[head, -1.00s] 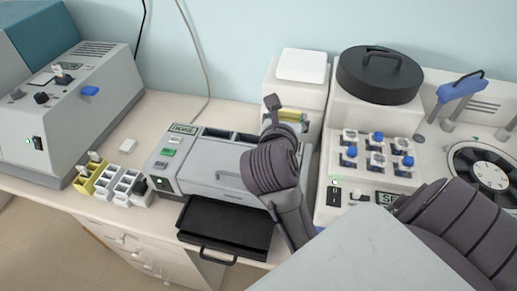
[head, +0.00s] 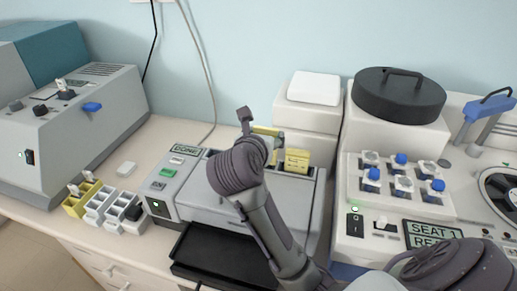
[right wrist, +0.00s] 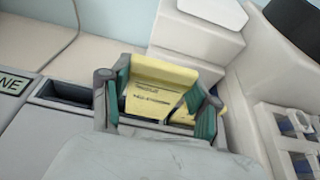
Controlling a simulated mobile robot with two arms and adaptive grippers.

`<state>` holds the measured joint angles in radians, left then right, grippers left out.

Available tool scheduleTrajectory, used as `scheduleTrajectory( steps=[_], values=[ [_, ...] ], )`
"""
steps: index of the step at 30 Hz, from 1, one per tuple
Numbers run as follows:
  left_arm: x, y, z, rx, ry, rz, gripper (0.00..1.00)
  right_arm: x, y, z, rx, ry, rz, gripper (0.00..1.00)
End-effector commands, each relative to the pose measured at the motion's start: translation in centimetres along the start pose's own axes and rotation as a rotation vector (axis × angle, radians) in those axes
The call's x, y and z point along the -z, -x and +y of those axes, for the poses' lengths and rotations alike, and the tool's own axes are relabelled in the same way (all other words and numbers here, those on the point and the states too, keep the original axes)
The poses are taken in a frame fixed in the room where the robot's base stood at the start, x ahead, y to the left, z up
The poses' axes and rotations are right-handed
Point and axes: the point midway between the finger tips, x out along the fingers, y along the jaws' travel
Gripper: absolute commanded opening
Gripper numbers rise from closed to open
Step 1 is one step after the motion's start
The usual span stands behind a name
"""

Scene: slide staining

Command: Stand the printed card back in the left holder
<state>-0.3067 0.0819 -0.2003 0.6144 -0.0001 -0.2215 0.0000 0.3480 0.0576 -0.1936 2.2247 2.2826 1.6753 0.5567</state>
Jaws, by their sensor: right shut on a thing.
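My right gripper (head: 262,133) is over the back of the grey machine, shut on a yellow printed card. In the right wrist view the held card (right wrist: 160,84) is between the teal finger pads (right wrist: 118,84), its printed lines facing the camera. A second yellow card (head: 293,160) stands in the right slot, partly behind the held one in the wrist view (right wrist: 208,106). An empty dark slot (right wrist: 62,93) lies left of the gripper. Whether the held card touches a slot is hidden.
The grey machine has a DONE display (head: 185,149) and a black tray (head: 215,258) in front. A white block (head: 314,88) stands close behind the slots. Small racks (head: 102,203) stand left.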

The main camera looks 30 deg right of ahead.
Motion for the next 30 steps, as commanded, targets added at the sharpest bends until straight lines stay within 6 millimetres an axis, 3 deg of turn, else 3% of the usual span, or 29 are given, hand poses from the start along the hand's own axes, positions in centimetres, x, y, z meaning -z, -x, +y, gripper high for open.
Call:
scheduleTrajectory(
  steps=[6,15,28,29,30],
  values=[
    [1.3,0.6,0.1,-0.001,0.0,0.02,0.0,0.8,-1.5,1.8,0.001,0.002,-0.001,0.29],
    [1.5,1.5,0.1,-0.002,0.0,0.022,0.0,4.3,-2.9,1.8,0.001,0.005,-0.002,0.29],
    [1.1,1.0,0.1,-0.002,0.001,0.015,0.0,5.1,-3.1,1.9,-0.001,-0.002,0.0,0.29],
    [1.1,1.0,0.1,-0.001,0.001,0.015,0.0,5.1,-3.1,1.9,0.0,-0.002,0.0,0.62],
    [1.0,1.1,0.1,-0.001,0.001,0.015,0.0,5.0,-3.1,1.8,0.0,-0.001,0.0,0.69]
  ],
)
